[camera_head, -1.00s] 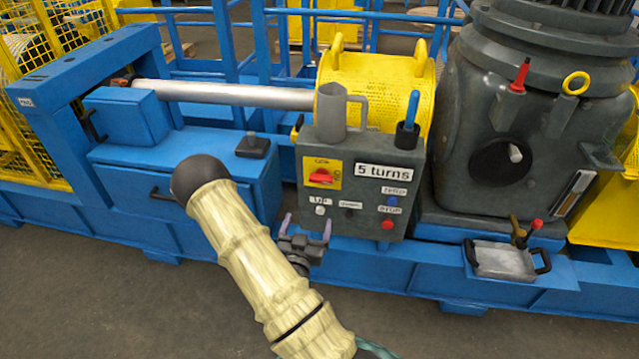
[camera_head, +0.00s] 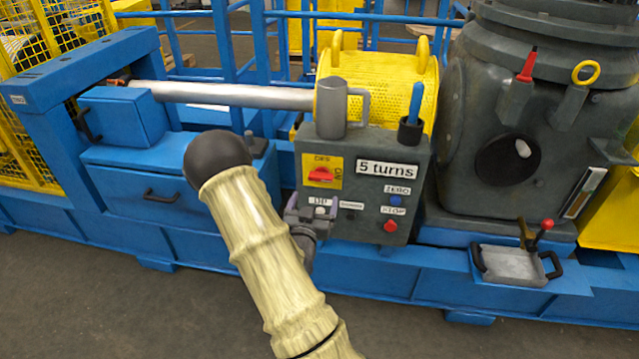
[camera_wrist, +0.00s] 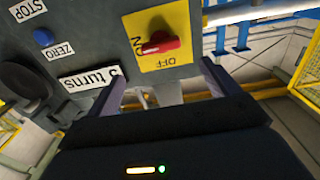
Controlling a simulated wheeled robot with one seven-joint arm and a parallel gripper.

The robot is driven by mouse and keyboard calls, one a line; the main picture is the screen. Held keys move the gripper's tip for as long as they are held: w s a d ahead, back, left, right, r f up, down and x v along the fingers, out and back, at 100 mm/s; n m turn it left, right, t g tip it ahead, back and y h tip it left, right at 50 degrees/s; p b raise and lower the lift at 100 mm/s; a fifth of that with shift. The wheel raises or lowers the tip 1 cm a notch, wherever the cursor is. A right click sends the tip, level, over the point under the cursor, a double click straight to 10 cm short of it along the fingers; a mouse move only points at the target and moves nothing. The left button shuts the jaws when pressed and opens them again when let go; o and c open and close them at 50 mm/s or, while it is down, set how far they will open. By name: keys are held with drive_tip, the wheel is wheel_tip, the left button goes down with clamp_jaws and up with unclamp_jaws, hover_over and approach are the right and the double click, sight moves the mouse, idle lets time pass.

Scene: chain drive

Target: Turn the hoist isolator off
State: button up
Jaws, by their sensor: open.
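The hoist isolator is a red rotary handle (camera_head: 320,175) on a yellow plate on the front of the grey control box (camera_head: 350,245). Its handle lies horizontal, toward the ON mark at the right; OFF is at the top of the plate. The wrist view shows the red handle (camera_wrist: 160,44) and plate upside down. My gripper (camera_head: 314,205) is in front of the box, just below the isolator. In the wrist view my gripper (camera_wrist: 161,82) is open and empty, its pale purple fingers spread wide with the handle ahead between their lines, not touched.
A "5 turns" label (camera_head: 386,169), a blue ZERO button (camera_head: 396,200) and a red STOP button (camera_head: 390,226) sit right of the isolator. A grey mug (camera_head: 331,108) and a black cup (camera_head: 410,132) with a blue-handled tool stand on the box top. A blue drawer (camera_head: 150,190) is at left.

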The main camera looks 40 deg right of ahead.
sight(320, 179)
drive_tip(key=x, duration=0.9)
drive_tip(key=shift+w+d, duration=0.2)
drive_tip(key=shift+w, duration=0.1)
drive_tip(key=c, duration=1)
